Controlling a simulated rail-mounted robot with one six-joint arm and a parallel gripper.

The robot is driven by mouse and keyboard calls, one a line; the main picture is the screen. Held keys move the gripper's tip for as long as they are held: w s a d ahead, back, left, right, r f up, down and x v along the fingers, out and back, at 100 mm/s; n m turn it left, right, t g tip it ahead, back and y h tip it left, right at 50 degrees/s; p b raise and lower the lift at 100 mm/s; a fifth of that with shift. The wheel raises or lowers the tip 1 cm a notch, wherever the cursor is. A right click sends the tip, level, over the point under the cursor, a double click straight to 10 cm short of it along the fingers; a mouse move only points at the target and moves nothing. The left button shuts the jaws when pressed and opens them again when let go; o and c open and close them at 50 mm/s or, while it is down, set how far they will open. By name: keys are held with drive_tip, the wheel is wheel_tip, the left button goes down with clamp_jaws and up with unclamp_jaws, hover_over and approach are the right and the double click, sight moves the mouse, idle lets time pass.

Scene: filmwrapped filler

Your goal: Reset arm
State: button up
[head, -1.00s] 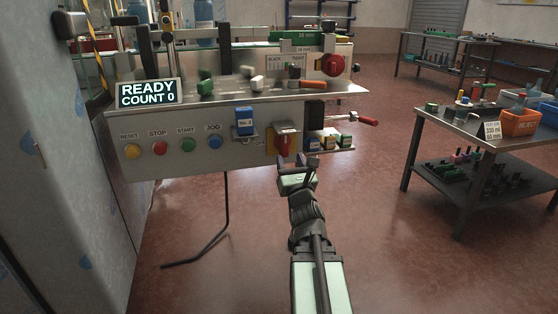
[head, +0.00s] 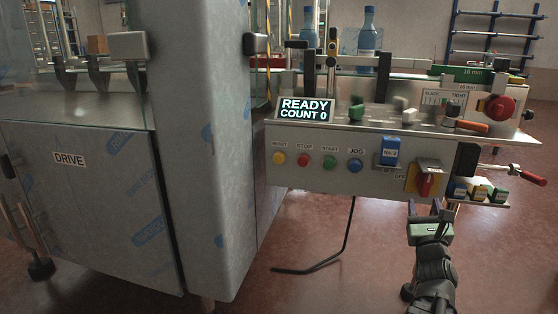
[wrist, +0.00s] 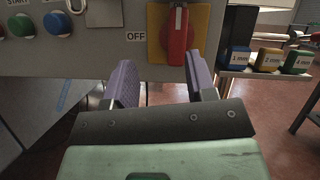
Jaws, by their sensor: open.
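My gripper (head: 431,210) is at the lower right in the head view, below the front panel of the machine. In the wrist view its two purple-grey fingers (wrist: 165,85) stand apart with nothing between them. The red rotary switch (head: 426,183) on its yellow plate is just beyond and above the fingertips. In the wrist view the red switch handle (wrist: 177,36) stands upright, with the "OFF" label to its left. The fingers do not visibly touch it. The display (head: 305,109) reads "READY COUNT 0".
RESET, STOP, START and JOG buttons (head: 330,162) line the panel. Small labelled blocks (head: 480,190) sit on a shelf at right, below a red-handled crank (head: 528,175). A large cabinet (head: 80,200) fills the left. Floor below is open.

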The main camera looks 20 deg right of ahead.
drive_tip(key=w+a+f+n+g+y, duration=0.35)
drive_tip(key=a+f+n+y, duration=0.25)
drive_tip(key=a+n+y, duration=0.55)
drive_tip(key=w+a+f+n+g+y, duration=0.35)
drive_tip(key=a+f+n+y, duration=0.35)
drive_tip(key=n, duration=0.8)
drive_tip(key=s+a+f+n+g+h+p, duration=0.1)
drive_tip(key=s+a+f+n+g+h, duration=0.1)
drive_tip(key=a+f+n+g, duration=0.35)
drive_tip(key=s+a+f+n+g+h+p, duration=0.1)
drive_tip(key=s+a+f+n+g+h, duration=0.25)
drive_tip(key=a+g, duration=0.3)
drive_tip(key=w+a+n+h, duration=0.1)
drive_tip(key=a+n, duration=0.3)
drive_tip(key=a, duration=0.5)
wheel_tip(320, 180, up, 38)
drive_tip(key=a+p, duration=0.1)
drive_tip(key=p, duration=3.7)
drive_tip(key=shift+w+g, duration=0.15)
drive_tip(key=shift+g, duration=0.25)
drive_tip(key=shift+n, duration=0.25)
